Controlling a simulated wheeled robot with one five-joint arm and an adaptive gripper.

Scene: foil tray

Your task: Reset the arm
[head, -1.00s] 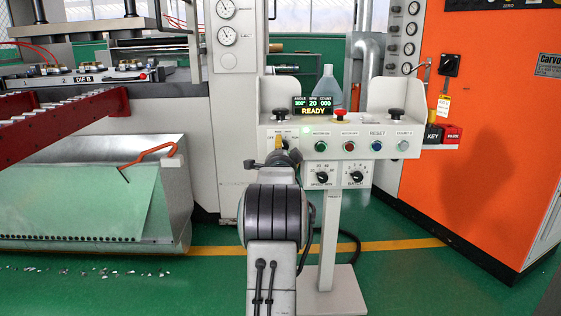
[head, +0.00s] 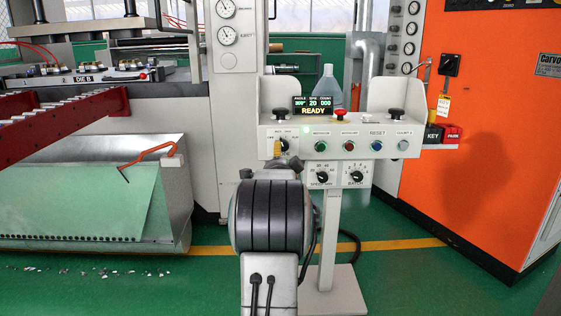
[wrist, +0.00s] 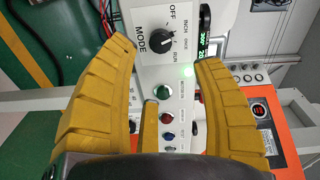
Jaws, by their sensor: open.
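My arm rises in the bottom middle of the head view, in front of the control console (head: 330,135). It hides most of my gripper there; a yellow finger part (head: 277,148) shows just above it. Beyond the fingers is the console face with the black MODE knob (wrist: 154,43), apart from the fingertips. The knob also shows partly in the head view. The console display (head: 313,106) reads READY.
A red stop button (head: 341,114) and black palm buttons top the console, which stands on a post (head: 330,230). An orange cabinet (head: 490,130) is at right. A chute bin (head: 80,200) with a red hook tool (head: 146,160) is at left.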

